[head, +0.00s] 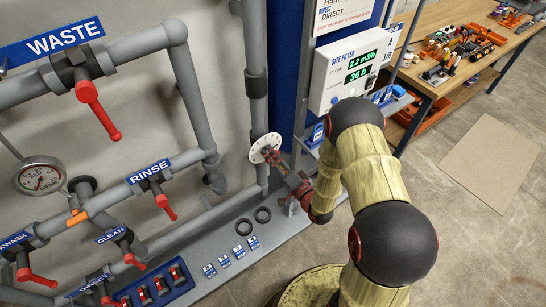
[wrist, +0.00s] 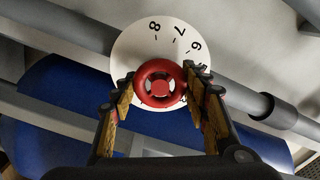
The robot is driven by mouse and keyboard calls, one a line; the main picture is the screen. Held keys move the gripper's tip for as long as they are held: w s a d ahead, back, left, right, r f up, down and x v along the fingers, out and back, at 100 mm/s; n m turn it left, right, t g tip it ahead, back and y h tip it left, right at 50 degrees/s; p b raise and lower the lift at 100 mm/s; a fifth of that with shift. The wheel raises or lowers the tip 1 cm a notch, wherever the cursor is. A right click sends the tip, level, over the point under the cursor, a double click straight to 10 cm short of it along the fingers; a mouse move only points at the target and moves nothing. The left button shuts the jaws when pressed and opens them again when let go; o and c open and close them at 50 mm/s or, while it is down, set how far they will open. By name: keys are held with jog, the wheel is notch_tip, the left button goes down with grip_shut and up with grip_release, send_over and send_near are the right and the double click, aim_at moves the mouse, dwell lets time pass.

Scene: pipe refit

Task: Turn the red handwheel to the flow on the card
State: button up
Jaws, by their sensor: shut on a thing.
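The red handwheel (wrist: 160,84) sits in front of a white numbered dial plate (wrist: 134,44). In the wrist view the digits 8, 7 and 6 show on the plate, with the rest covered by the wheel and fingers. My gripper (wrist: 160,90) has one finger on each side of the wheel and is shut on its rim. In the head view the dial plate (head: 258,150) is on the vertical grey pipe, and my gripper (head: 282,165) reaches it from the right. The site filter display (head: 352,67) reads 2.2 m3/h and 36 h. I cannot make out a card with a flow.
Red-levered valves labelled WASTE (head: 87,92), RINSE (head: 158,195) and CLEAN (head: 128,242) are on the pipes at left. A round gauge (head: 40,178) hangs there too. A workbench (head: 425,70) with tools stands at the back right. The floor at right is open around a flat mat (head: 490,162).

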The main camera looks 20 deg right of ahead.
jog(key=o, duration=1.2)
jog(key=shift+c, duration=0.2)
jog(key=v, duration=1.2)
